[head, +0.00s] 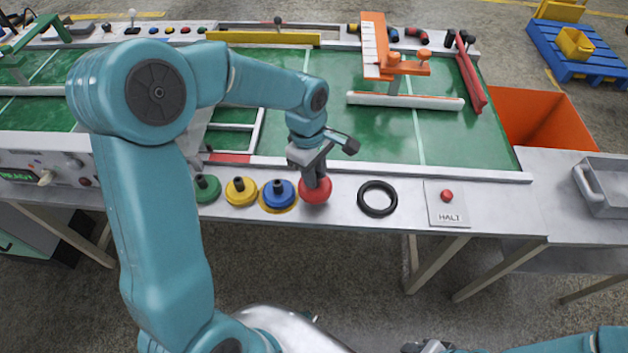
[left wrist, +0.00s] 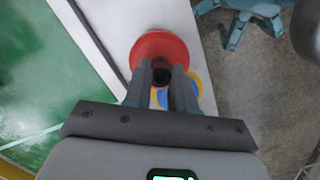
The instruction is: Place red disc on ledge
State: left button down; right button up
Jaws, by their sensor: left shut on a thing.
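The red disc (head: 314,190) is over the pale ledge (head: 340,212) at the front of the green belt, right of the blue disc (head: 278,195). My left gripper (head: 317,173) is shut on its dark knob from above. In the left wrist view the fingers (left wrist: 163,82) flank the knob, and the red disc (left wrist: 150,46) shows beyond them. I cannot tell whether the disc touches the ledge. A small part of what looks like my right gripper (head: 428,346) shows at the bottom edge; its jaws are not clear.
Yellow (head: 240,192) and green (head: 206,188) discs stand farther left on the ledge. A black ring (head: 377,199) lies to the right, then a HALT plate (head: 447,210) with a red button. A grey tray (head: 604,188) sits at the far right. The ledge between ring and plate is bare.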

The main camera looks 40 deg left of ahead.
pick_arm(q)
notch_tip(320, 180, down, 3)
jog(key=shift+f, duration=0.2)
jog(key=shift+f+b, duration=0.2)
jog(key=shift+b, duration=0.1)
jog(key=c, duration=0.9)
grip_release()
jog(key=shift+c, duration=0.2)
jog(key=shift+r, duration=0.1)
jog(key=shift+r, duration=0.1)
